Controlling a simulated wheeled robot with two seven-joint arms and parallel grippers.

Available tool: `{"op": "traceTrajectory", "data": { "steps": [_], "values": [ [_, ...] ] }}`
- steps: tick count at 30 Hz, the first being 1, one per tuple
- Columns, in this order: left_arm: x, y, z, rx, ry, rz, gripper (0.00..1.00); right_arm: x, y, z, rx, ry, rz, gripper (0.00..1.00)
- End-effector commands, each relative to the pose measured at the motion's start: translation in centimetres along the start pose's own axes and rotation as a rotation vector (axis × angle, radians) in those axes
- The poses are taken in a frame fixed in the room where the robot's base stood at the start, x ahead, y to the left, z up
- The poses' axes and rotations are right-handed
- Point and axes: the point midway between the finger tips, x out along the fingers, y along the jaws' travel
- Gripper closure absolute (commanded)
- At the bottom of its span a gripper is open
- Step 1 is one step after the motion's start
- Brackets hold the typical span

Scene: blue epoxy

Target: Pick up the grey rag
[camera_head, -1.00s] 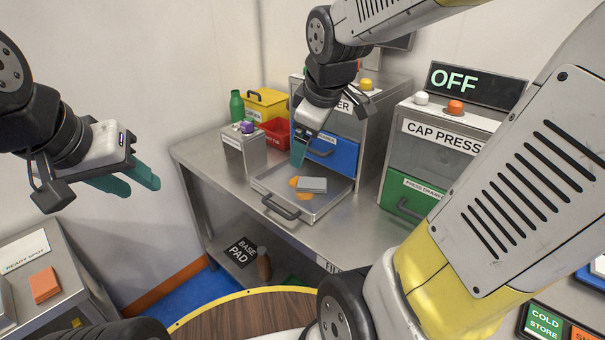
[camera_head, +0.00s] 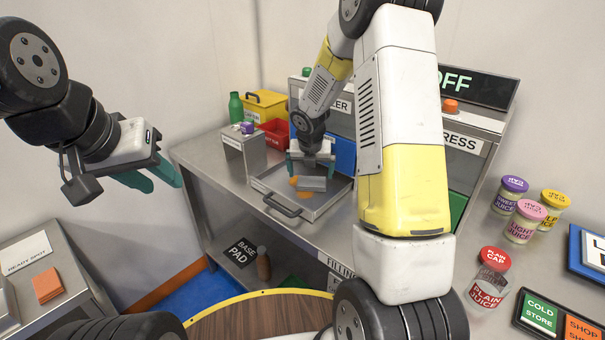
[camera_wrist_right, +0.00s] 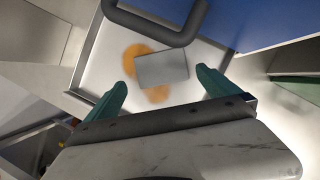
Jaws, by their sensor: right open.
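The grey rag (camera_head: 312,184) is a flat grey block lying in the pulled-out metal tray (camera_head: 322,205), on top of an orange stain (camera_head: 294,181). In the right wrist view the rag (camera_wrist_right: 162,68) lies ahead of and between the two teal fingertips, with the stain (camera_wrist_right: 158,93) showing around it. My right gripper (camera_head: 311,160) is open above the back of the tray, its fingers pointing down, apart from the rag. My left gripper (camera_head: 155,178) hangs empty in the air at the left, far from the tray; its teal fingers overlap in this view.
A red bin (camera_head: 276,132), yellow box (camera_head: 264,104) and green bottle (camera_head: 236,108) stand behind the tray. The tray's dark handle (camera_head: 282,206) sticks out in front. Several labelled jars (camera_head: 488,290) stand at the right. An orange block (camera_head: 46,285) sits on the left stand.

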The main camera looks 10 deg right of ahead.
Motion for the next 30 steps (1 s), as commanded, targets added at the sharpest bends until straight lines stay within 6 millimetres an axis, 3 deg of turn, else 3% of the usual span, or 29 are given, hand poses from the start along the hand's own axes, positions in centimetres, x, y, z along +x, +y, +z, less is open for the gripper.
{"op": "traceTrajectory", "data": {
  "steps": [9,19,27,30],
  "values": [
    [0.0,0.0,0.0,0.0,0.0,0.0,0.64,4.5,-0.2,0.4,0.003,0.003,-0.001,0.0],
    [0.0,0.0,0.0,0.0,0.0,0.0,0.64,5.2,-0.2,0.5,0.004,0.0,0.0,0.0],
    [0.0,0.0,0.0,0.0,0.0,0.0,0.64,5.2,-0.2,0.5,0.005,0.0,0.0,0.51],
    [0.0,0.0,0.0,0.0,0.0,0.0,0.64,5.2,-0.3,0.5,0.005,0.0,0.0,0.55]
  ]
}}
